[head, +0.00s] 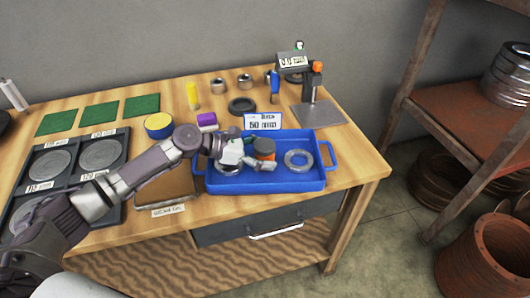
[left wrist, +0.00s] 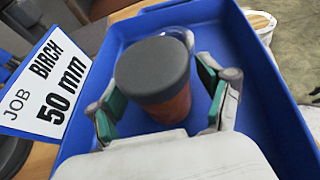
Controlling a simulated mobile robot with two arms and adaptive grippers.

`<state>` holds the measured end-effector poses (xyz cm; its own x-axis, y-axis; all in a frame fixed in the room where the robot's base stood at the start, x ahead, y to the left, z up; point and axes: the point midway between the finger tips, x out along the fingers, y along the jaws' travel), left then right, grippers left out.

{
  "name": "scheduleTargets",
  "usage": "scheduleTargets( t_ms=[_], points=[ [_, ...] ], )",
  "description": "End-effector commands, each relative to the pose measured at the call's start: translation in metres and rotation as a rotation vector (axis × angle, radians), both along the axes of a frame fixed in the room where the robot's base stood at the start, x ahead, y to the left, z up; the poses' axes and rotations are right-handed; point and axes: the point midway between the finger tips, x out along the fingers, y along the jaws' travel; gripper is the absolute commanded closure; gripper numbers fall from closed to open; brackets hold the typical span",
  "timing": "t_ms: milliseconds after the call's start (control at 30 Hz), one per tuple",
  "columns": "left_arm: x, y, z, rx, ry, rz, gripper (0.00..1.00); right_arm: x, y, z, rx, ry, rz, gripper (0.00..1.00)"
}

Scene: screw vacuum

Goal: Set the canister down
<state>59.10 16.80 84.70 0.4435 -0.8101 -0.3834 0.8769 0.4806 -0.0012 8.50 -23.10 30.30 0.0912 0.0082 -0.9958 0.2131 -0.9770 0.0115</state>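The canister (head: 264,149) has an orange body and a dark grey lid. It is inside the blue tray (head: 311,184), upright in the head view. In the left wrist view the canister (left wrist: 168,108) is between the fingers of my left gripper (left wrist: 160,105), with blue tray showing between it and the green-padded fingers. My left gripper (head: 250,160) is open around it, low over the tray. The canister's base is hidden by the gripper in both views, so its contact with the tray floor cannot be seen. My right gripper is not in view.
A "50 mm" birch job card (head: 262,121) stands behind the tray. A gauge stand (head: 318,113) is behind right. A rusty shelf (head: 470,135) stands right of the bench.

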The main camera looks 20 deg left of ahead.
Motion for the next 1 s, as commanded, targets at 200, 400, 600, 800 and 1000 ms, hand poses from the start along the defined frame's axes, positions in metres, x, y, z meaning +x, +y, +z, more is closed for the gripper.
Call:
scheduleTargets(
  t_ms=[200, 400, 600, 800, 1000],
  points=[
    [0.0, 0.0, 0.001, 0.0, -0.001, 0.0, 0.21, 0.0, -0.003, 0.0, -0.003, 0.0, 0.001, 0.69],
    [-0.007, 0.015, 0.008, 0.002, 0.0, 0.003, 0.21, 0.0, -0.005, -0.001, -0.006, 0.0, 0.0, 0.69],
    [-0.027, 0.05, 0.024, 0.004, 0.001, 0.002, 0.21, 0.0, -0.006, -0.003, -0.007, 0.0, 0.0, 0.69],
    [-0.044, 0.081, 0.039, 0.003, 0.002, 0.002, 0.21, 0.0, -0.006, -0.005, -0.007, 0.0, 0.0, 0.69],
    [-0.053, 0.095, 0.047, 0.001, 0.0, 0.0, 0.21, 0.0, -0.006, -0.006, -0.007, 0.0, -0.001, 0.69]
  ],
)
